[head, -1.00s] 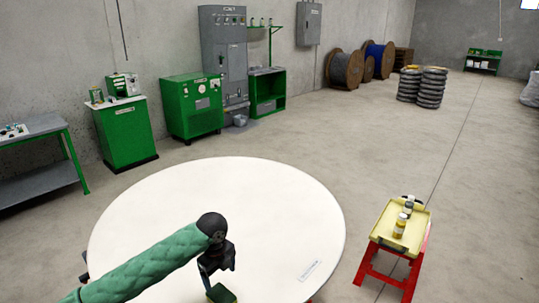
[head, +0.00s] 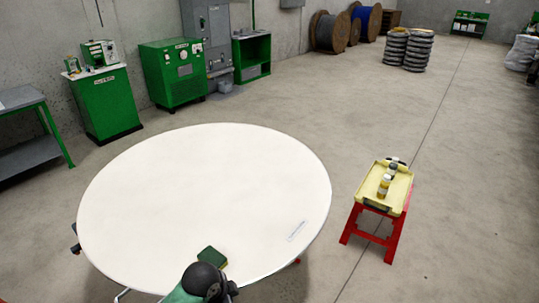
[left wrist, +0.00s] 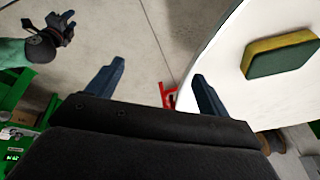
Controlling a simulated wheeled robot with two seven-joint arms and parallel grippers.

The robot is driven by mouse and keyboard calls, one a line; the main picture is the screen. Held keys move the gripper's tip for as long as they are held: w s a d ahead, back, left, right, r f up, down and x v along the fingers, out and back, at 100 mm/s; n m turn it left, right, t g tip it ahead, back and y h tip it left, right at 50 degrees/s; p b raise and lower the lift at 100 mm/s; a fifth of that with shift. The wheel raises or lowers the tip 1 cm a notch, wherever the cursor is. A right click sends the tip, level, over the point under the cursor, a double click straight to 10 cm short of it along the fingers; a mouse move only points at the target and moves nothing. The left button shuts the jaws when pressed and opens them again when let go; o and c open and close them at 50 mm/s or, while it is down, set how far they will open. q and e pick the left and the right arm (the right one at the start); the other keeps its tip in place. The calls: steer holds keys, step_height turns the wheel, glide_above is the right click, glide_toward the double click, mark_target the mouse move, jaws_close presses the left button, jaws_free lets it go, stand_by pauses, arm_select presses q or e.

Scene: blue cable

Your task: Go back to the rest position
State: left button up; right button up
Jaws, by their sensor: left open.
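A green and yellow sponge (head: 212,257) lies on the round white table (head: 205,180) near its front edge. It also shows at the upper right of the left wrist view (left wrist: 281,53), to the side of the fingers. My left gripper (left wrist: 157,85) is open and empty, its two dark fingers apart over the floor beside the table edge. In the head view only my dark left wrist shows at the bottom, and the fingers are hidden. My right gripper (left wrist: 63,25) shows small at the upper left of the left wrist view; its jaw state is unclear.
A yellow-topped red stand (head: 385,190) with bottles stands right of the table. Green cabinets (head: 105,102) line the back wall. A small flat label (head: 296,231) lies at the table's right. The rest of the tabletop is clear.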

arm_select(q)
steer(key=s+a+f+n+t+y, duration=0.1)
steer(key=s+a+n, duration=0.45)
steer(key=s, duration=0.25)
steer(key=s+a+f+n+y, duration=0.1)
steer(key=s+a+n+y, duration=0.1)
steer(key=s+a+n, duration=0.45)
steer(key=s+d+f, duration=0.1)
steer(key=s+f, duration=0.1)
steer(key=f, duration=1.1)
steer(key=s+d+f+g, duration=0.1)
steer(key=s+d+f, duration=0.1)
steer(key=f, duration=1.2)
steer(key=s+d+f+g, duration=0.1)
steer(key=s+f, duration=0.2)
steer(key=f, duration=1.1)
steer(key=shift+s+d+h, duration=0.2)
steer(key=shift+d+h, duration=0.15)
steer(key=shift+h, duration=0.05)
